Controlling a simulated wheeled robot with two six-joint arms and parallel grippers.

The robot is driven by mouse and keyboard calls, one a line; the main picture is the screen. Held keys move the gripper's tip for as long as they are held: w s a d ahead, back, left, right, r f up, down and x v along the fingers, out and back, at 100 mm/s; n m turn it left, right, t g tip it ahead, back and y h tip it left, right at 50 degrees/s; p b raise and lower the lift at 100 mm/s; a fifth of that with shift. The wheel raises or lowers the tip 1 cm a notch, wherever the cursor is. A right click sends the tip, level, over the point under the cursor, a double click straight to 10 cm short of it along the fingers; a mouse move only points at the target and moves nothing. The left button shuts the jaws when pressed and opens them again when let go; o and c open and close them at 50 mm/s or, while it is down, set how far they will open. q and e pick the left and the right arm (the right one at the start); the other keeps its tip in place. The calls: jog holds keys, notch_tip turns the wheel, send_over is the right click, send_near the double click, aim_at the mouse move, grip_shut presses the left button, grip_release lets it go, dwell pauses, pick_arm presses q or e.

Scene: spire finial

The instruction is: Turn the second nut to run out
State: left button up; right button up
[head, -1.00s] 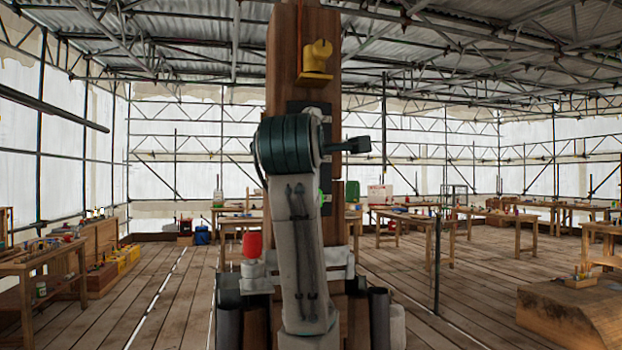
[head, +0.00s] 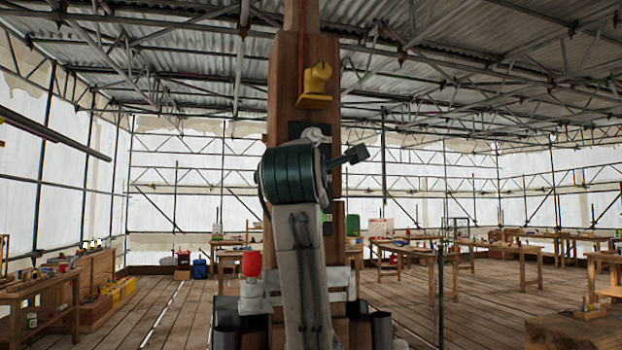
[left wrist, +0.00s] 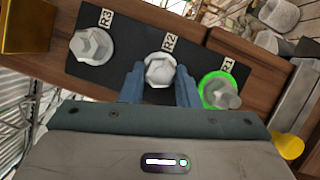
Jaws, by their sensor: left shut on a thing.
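In the left wrist view a black plate (left wrist: 125,48) on a wooden post carries labels R3, R2 and R1. A pale hex nut (left wrist: 92,46) sits by R3. The nut by R2 (left wrist: 161,70) is between the blue fingers of my left gripper (left wrist: 159,84), which is shut on it. By R1 a grey stud or nut (left wrist: 226,94) stands inside a bright green ring (left wrist: 207,88). In the head view the post (head: 304,75) rises in the middle; my left arm hides my left gripper and most of the plate. My right gripper is not in view.
A yellow fitting (head: 316,84) juts from the post above the plate. A red cylinder (head: 252,263) stands left of my arm. Workbenches (head: 408,256) stand behind, with open plank floor (head: 165,310) between them.

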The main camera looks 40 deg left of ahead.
pick_arm(q)
jog(key=shift+r, duration=0.1)
jog(key=o, duration=1)
jog(key=shift+c, duration=0.2)
jog(key=b+v, duration=0.3)
jog(key=v, duration=0.7)
jog(key=shift+s+d, duration=0.15)
jog(key=shift+s, duration=0.2)
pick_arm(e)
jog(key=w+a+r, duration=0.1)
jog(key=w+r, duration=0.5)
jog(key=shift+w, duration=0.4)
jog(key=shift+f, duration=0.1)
